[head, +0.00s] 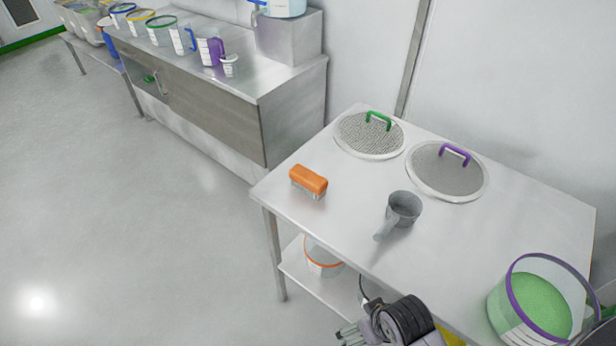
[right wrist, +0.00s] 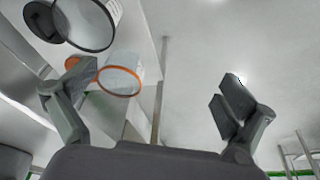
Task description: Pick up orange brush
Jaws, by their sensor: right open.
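The orange brush (head: 308,180) lies on the steel table (head: 340,215) near its left edge, orange back up with pale bristles below. In the head view, my right gripper (head: 352,335) is at the bottom, by the table's front edge and apart from the brush. In the right wrist view, its two fingers (right wrist: 155,90) are spread wide with nothing held between them. I cannot make out the brush in that view. My left gripper is in neither view.
A grey scoop (head: 403,208) stands right of the brush. Sieve lids with green (head: 370,135) and purple (head: 447,172) handles lie behind. A tub of green granules (head: 540,305) stands at front right. An orange-rimmed container (head: 322,258) sits on the lower shelf. Open floor lies left.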

